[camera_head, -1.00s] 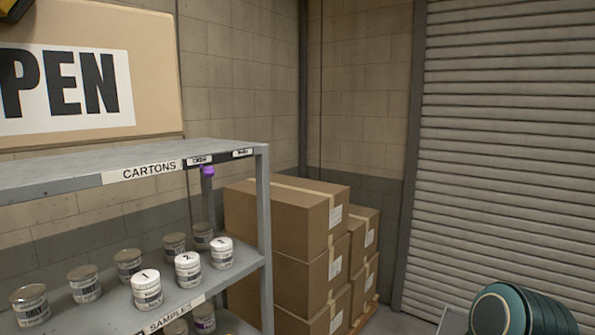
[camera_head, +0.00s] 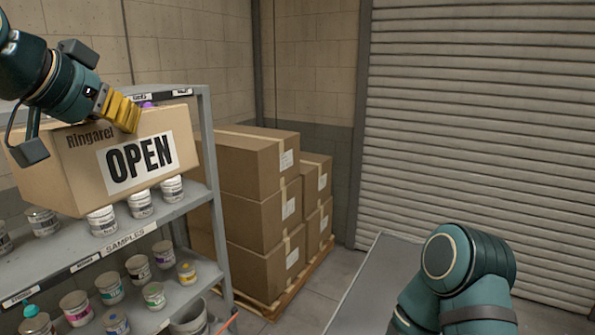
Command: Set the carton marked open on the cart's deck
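The brown carton (camera_head: 80,188) carries a white label reading OPEN and the word Ringaref. It hangs slightly tilted in front of the shelf rack at the left. My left gripper (camera_head: 122,112) has yellow fingers against the carton's upper part; it seems to hold the carton, though the far finger is hidden. A flat grey surface (camera_head: 368,285) at the lower middle, probably the cart's deck, is partly hidden by my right arm. My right gripper is out of view.
The grey shelf rack (camera_head: 207,130) holds several white jars and small paint cans (camera_head: 137,268). Stacked brown boxes (camera_head: 255,213) stand on a wooden pallet (camera_head: 290,298) behind. A roller shutter (camera_head: 480,120) closes the right side. Floor shows between pallet and grey surface.

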